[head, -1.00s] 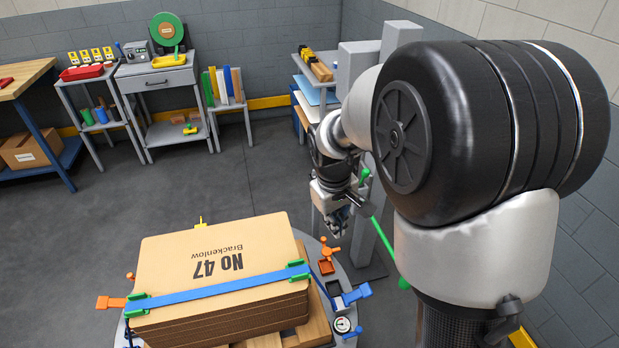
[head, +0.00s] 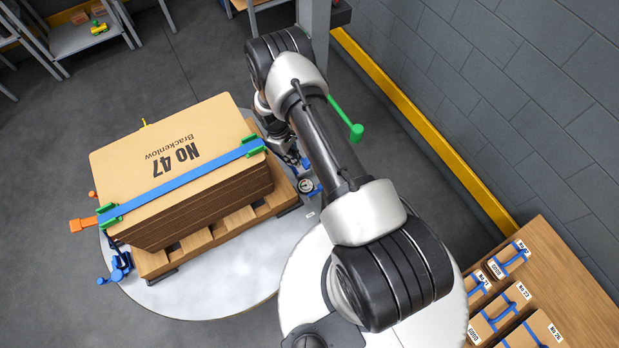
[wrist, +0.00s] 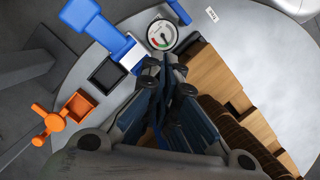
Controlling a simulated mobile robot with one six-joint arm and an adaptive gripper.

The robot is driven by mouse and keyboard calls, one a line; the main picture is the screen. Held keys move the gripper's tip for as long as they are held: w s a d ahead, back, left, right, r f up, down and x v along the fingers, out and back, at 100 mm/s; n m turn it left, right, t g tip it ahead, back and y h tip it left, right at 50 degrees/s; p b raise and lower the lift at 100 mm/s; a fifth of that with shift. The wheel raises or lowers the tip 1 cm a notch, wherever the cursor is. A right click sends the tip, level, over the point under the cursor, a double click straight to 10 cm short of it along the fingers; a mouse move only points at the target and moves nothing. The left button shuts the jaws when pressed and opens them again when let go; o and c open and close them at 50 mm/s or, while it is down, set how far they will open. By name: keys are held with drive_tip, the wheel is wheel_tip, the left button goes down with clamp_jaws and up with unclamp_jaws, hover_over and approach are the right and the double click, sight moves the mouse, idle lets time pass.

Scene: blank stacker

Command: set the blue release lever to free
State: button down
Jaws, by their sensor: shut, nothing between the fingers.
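A blue lever (wrist: 103,32) with a broad paddle end shows in the wrist view, up and left of my gripper. Its lower end meets a white plate beside a round gauge. In the head view its blue part (head: 315,191) is mostly hidden by my arm. My gripper (wrist: 167,66) is shut and empty, its fingertips just below the gauge (wrist: 162,34), apart from the lever's paddle as far as I can tell. In the head view my gripper (head: 297,160) is at the stack's right side, partly hidden. Another blue fitting (head: 118,266) sits at the table's front left.
A strapped cardboard stack (head: 170,150) on a wooden pallet (head: 215,232) fills the round table (head: 225,290). The wrist view shows an orange knob (wrist: 52,122), an orange tray (wrist: 80,106) and a dark tray (wrist: 105,74) near the lever. A bench (head: 560,270) with boxes stands right.

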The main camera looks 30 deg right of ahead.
drive_tip(key=shift+f, duration=0.1)
drive_tip(key=b+x, duration=0.3)
drive_tip(key=x, duration=0.7)
drive_tip(key=shift+s+f+b, duration=0.15)
drive_tip(key=shift+f+b, duration=0.1)
drive_tip(key=shift+b, duration=0.05)
drive_tip(key=shift+s+d+r, duration=0.2)
drive_tip(key=shift+s+d, duration=0.25)
drive_tip(key=shift+s, duration=0.05)
drive_tip(key=shift+s+d+r, duration=0.15)
drive_tip(key=shift+s+d, duration=0.25)
drive_tip(key=shift+s, duration=0.15)
drive_tip(key=shift+s+d, duration=0.35)
drive_tip(key=shift+s, duration=0.15)
drive_tip(key=shift+r, duration=0.1)
